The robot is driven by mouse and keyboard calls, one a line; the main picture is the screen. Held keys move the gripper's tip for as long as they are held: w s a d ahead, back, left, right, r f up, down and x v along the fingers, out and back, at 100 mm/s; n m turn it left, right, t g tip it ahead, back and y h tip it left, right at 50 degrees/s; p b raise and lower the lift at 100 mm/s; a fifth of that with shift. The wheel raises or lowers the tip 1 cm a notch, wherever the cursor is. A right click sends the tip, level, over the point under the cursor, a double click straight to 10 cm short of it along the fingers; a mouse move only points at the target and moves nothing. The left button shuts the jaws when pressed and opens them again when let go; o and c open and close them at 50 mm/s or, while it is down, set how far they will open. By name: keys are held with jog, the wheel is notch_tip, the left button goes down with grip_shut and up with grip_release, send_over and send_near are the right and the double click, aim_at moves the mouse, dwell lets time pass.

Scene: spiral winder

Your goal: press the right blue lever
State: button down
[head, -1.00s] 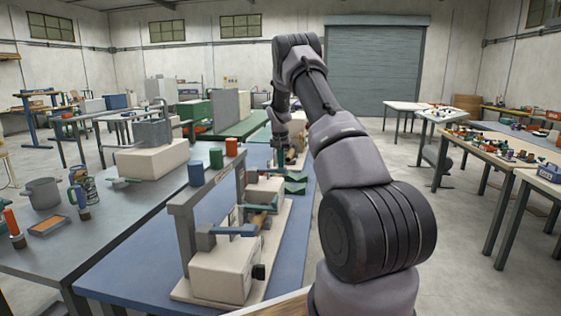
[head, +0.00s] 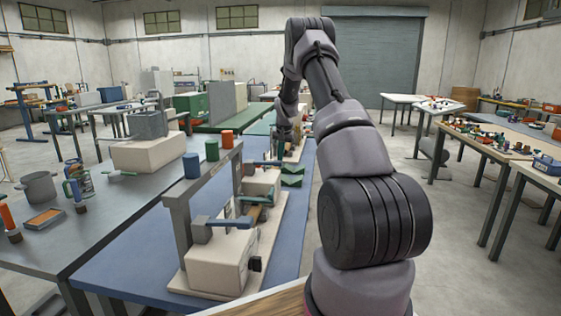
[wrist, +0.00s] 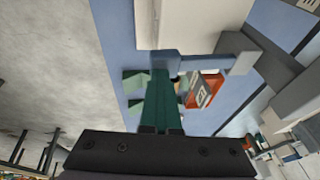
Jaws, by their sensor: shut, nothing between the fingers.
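The winder has two cream blocks. The near one (head: 220,262) carries a blue lever (head: 228,222); the far one (head: 262,184) has a second blue lever (head: 267,163) near my gripper (head: 281,150), small and partly hidden there. In the wrist view, my gripper's green fingers (wrist: 163,103) are shut and empty. A blue lever (wrist: 205,66) crosses just past the fingertips, its square end right in front of them. I cannot tell whether they touch it.
Green V-shaped blocks (head: 291,176) lie on the blue bench top (head: 125,278) beside the winder. A grey frame (head: 177,215) with coloured cylinders on top stands left of the levers. An orange-red box (wrist: 204,90) lies right of the fingers in the wrist view.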

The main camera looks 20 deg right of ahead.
jog(key=v, duration=1.1)
jog(key=shift+d, duration=0.35)
jog(key=shift+w+r, duration=0.1)
jog(key=s+a+r+n+t+y, duration=0.1)
jog(key=s+a+r, duration=0.6)
jog(key=s+r, duration=0.2)
jog(key=s+a+r+t, duration=0.1)
jog(key=s+a+r, duration=0.5)
jog(key=s+r, duration=0.3)
jog(key=s+a+n, duration=0.1)
jog(key=s+a, duration=0.3)
jog(key=s, duration=0.9)
jog(key=s+a+n+t+y, duration=0.1)
jog(key=s+a, duration=0.4)
jog(key=s, duration=0.8)
jog(key=shift+a, duration=0.2)
jog(key=shift+w, duration=0.1)
